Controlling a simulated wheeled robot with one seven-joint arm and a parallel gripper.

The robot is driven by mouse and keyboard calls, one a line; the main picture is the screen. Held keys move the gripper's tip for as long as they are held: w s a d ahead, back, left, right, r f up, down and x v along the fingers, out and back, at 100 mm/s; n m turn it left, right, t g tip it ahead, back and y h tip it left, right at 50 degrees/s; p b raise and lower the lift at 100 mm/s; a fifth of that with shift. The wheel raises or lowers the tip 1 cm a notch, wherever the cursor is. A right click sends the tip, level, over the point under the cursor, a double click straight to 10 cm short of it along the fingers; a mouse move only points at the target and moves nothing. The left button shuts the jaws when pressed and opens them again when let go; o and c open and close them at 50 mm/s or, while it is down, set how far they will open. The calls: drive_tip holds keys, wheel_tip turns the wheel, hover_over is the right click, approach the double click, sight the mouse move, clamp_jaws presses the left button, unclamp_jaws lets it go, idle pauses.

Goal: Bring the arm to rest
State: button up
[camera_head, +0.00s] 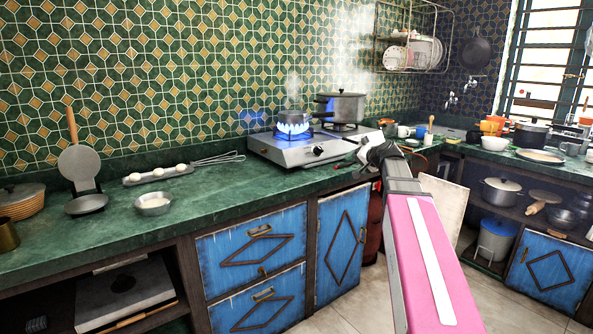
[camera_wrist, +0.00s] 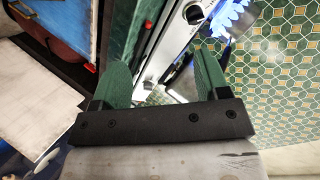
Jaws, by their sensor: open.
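My arm (camera_head: 432,260) reaches up from the lower right in the head view, its pink link in front. My gripper (camera_head: 362,152) is at the front right of the gas hotplate (camera_head: 281,151). In the wrist view my gripper (camera_wrist: 160,68) shows two green fingers spread apart with nothing between them. The hotplate's front panel and a knob (camera_wrist: 194,13) lie beyond the fingers. A blue flame (camera_head: 291,128) burns on the left burner under a small pan (camera_head: 291,116). The flame also shows in the wrist view (camera_wrist: 230,17). Whether a finger touches the hotplate I cannot tell.
A large steaming pot (camera_head: 345,104) stands on the right burner. A whisk (camera_head: 218,158), an egg tray (camera_head: 158,175) and a metal bowl (camera_head: 153,204) lie on the green counter (camera_head: 235,187). A red gas cylinder (camera_head: 374,225) is below, beside blue cabinets (camera_head: 342,243).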

drive_tip(key=s+a+f+n+g+h, duration=0.15)
drive_tip(key=s+f, duration=0.25)
drive_tip(key=f, duration=0.4)
drive_tip(key=s+a+f+g, duration=0.2)
drive_tip(key=s+f, duration=0.2)
drive_tip(key=f, duration=0.3)
drive_tip(key=s+a+f+n+g+h, duration=0.1)
drive_tip(key=s+f+g, duration=0.1)
drive_tip(key=s+f, duration=0.45)
drive_tip(key=s+f+n+g+h, duration=0.2)
drive_tip(key=s+f+g+h, duration=0.2)
drive_tip(key=s+f, duration=1)
wheel_tip(320, 180, down, 2)
drive_tip(key=shift+g, duration=0.65)
